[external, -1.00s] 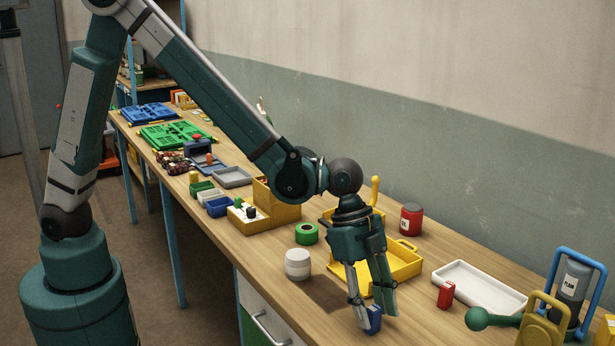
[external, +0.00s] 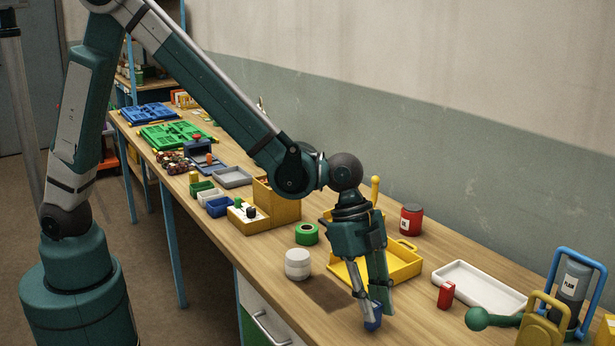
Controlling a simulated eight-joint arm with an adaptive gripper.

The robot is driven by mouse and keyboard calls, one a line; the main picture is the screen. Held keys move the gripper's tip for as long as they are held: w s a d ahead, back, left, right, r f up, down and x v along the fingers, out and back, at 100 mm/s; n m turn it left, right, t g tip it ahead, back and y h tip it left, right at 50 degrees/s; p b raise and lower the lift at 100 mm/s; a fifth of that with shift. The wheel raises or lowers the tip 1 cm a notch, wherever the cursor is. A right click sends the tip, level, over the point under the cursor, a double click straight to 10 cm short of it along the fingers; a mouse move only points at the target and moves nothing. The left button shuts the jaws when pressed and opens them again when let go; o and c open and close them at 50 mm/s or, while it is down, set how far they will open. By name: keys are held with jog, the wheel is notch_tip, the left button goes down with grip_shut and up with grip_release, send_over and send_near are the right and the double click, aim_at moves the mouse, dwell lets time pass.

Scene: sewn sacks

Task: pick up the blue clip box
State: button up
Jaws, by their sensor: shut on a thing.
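The blue clip box (external: 373,322) is a small blue block near the front edge of the bench in the external view. My gripper (external: 374,312) points down with its fingers shut on the blue clip box. The fingers cover part of the box. I cannot tell whether its underside touches the bench top.
A yellow tray (external: 402,267) stands just behind my gripper. A white tub (external: 297,264) and a green tape roll (external: 306,234) are to the left. A small red box (external: 446,295) and a white tray (external: 478,288) are to the right. Bare wood lies around the box.

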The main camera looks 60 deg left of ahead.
aim_at(375, 304)
notch_tip(375, 304, up, 9)
jog(key=shift+f+p, duration=0.1)
jog(key=shift+p, duration=0.55)
